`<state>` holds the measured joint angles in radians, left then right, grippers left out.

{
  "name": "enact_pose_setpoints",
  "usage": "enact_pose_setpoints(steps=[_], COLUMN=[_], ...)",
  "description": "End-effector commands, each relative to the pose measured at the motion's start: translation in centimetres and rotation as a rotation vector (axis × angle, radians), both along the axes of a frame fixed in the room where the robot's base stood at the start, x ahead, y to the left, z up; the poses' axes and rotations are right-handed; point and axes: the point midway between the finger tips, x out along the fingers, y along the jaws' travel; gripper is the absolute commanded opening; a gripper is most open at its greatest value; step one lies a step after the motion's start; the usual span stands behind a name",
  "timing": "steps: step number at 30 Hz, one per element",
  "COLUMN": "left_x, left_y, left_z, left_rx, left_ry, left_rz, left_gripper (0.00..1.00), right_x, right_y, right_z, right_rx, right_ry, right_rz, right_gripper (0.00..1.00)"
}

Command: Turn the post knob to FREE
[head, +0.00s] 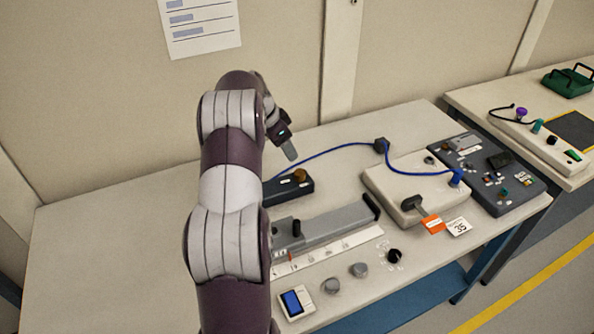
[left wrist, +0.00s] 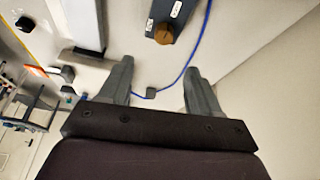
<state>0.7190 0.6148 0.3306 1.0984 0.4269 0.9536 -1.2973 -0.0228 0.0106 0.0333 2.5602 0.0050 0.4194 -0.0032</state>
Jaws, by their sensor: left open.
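A brown-orange knob (head: 300,174) sits on the end of a dark box (head: 290,187) with a blue cable, in the middle of the table. In the left wrist view the same knob (left wrist: 163,34) lies beyond the fingertips, with small white markings beside it that I cannot read. A black knob (head: 394,256) with small printed marks stands near the front edge. No readable label shows which knob is the post knob. My left gripper (head: 289,151) is above and behind the dark box, apart from it. In the left wrist view its fingers (left wrist: 157,73) are spread and empty.
A dark panel (head: 490,175) stands at right. The table's left side is clear; a wall (head: 100,90) rises behind.

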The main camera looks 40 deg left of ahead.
Motion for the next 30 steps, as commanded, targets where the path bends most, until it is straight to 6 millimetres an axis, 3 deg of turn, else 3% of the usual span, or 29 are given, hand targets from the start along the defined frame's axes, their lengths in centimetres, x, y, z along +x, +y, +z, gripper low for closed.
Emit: enact_pose_setpoints(steps=[3,15,26,28,30], left_x=[0.7,4.0,4.5,4.4,4.4], left_y=[-0.1,-1.3,-1.5,-1.5,-1.5], left_z=[-2.2,-10.1,-11.2,-11.2,-11.2], left_rx=[0.0,0.004,0.005,0.005,0.005], left_ry=[-0.001,-0.001,-0.004,-0.003,-0.003], left_rz=[-0.005,-0.005,-0.003,-0.003,-0.003], left_gripper=[0.63,0.63,0.63,0.47,0.24], right_x=[0.0,0.0,0.0,0.0,0.0], right_y=[0.0,0.0,0.0,0.0,0.0], right_z=[-0.4,1.3,1.3,1.3,1.3], right_rx=[0.0,0.0,0.0,0.0,0.0], right_ry=[0.0,0.0,0.0,0.0,0.0], right_rz=[0.0,0.0,0.0,0.0,0.0], right_gripper=[0.43,0.43,0.43,0.43,0.43])
